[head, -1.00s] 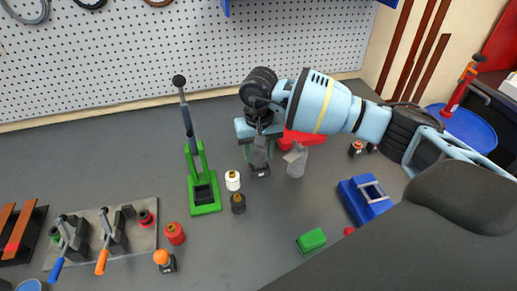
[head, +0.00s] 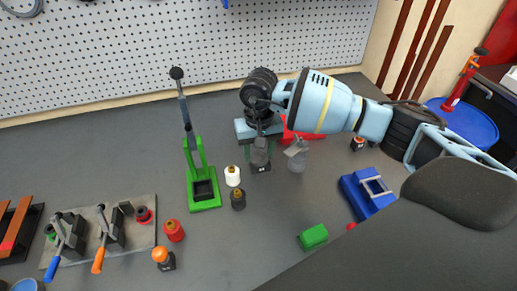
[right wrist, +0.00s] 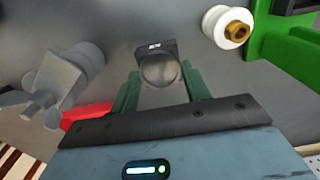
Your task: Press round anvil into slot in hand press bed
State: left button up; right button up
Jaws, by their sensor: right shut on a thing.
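The hand press (head: 190,160) is a green frame with a long dark lever standing up and back. Its bed (head: 206,207) has a dark rectangular slot at the front. My right gripper (head: 259,148) is to the right of the press, pointing down, shut on a dark grey piece with a rounded end and a black block base, which I take for the round anvil (head: 260,167). In the right wrist view the anvil (right wrist: 158,68) is between the green fingers (right wrist: 160,90). I cannot tell whether its base touches the table. My left gripper is out of view.
A white cylinder (head: 233,176) and a black one (head: 238,200) stand between press and gripper. A grey stemmed cylinder (head: 297,158) is close on the right. A red piece (head: 174,231), an orange-topped piece (head: 163,259) and a lever-clamp plate (head: 130,235) lie front left.

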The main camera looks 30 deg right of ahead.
aim_at(259, 158)
jog(key=o, duration=1.1)
jog(key=shift+o, duration=0.2)
notch_tip(259, 158, up, 8)
jog(key=shift+f, duration=0.15)
